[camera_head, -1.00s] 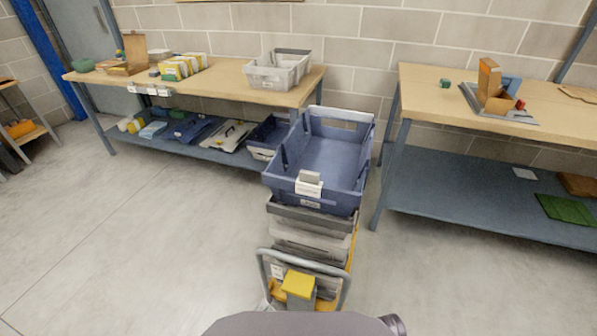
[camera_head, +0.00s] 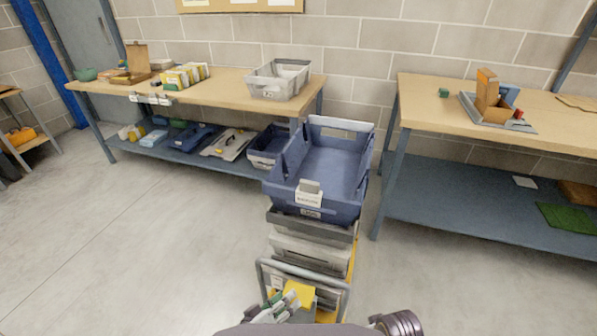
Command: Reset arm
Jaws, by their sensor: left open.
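My left gripper (camera_head: 281,304) shows at the bottom centre, in front of the cart's handle and the yellow block there. Its light fingers are apart, and I see nothing held between them. Its lower part is cut off by the frame and by a dark rounded part of my own body. My right gripper is not in view; a dark cylindrical part at the bottom right of centre looks like part of my own body.
A cart with a metal handle (camera_head: 262,276) carries stacked totes, topped by an empty blue tote (camera_head: 328,172). A left workbench (camera_head: 222,83) holds boxes and a grey bin (camera_head: 278,80). A right workbench (camera_head: 430,100) holds an open cardboard box (camera_head: 487,95). The floor at left is clear.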

